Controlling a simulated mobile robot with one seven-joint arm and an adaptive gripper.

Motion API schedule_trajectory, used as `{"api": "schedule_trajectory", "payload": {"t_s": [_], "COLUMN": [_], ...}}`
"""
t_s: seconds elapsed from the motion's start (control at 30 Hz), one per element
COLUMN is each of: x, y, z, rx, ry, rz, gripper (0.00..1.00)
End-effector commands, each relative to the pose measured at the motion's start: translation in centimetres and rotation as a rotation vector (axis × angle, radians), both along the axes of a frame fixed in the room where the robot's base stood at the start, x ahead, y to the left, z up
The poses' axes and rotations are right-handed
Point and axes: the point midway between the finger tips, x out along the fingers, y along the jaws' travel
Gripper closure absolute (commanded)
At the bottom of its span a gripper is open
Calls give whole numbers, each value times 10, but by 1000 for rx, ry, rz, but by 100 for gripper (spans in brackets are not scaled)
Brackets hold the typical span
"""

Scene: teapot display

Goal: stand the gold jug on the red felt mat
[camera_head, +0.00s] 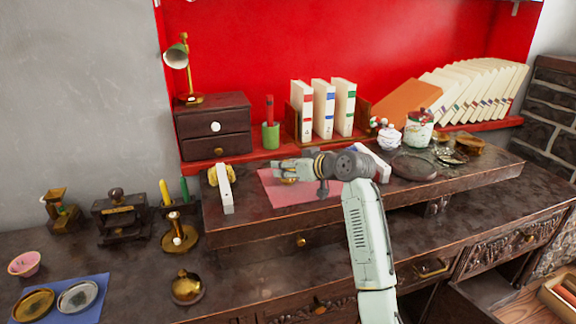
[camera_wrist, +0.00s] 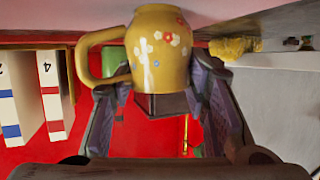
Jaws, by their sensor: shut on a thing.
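The gold jug (camera_wrist: 160,45), painted with small flowers and with a loop handle at its left, fills the middle of the wrist view, which looks upside down. My gripper (camera_wrist: 158,100) is shut on the jug, one dark finger on each side of it. In the head view my gripper (camera_head: 283,168) is low over the red felt mat (camera_head: 300,198), which looks pinkish, on the raised desk shelf. The arm hides much of the jug there. The jug's base is close to the mat; I cannot tell whether it touches.
A white bar (camera_head: 225,190) stands left of the mat, by a yellow object (camera_wrist: 235,47). Books (camera_head: 324,108) and a green cup (camera_head: 271,136) stand behind. A dark round item (camera_head: 413,168) lies to the right. A brass pot (camera_head: 187,287) is on the lower desk.

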Motion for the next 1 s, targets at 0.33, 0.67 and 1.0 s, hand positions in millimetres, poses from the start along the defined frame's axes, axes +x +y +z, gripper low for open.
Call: {"api": "schedule_trajectory", "payload": {"t_s": [0.33,0.67,1.0], "x": [0,0,-43], "y": [0,0,-38], "z": [-1,4,23], "rx": [0,-1,-1], "ry": [1,-1,-3], "rz": [1,0,-1], "gripper": [38,38,38]}}
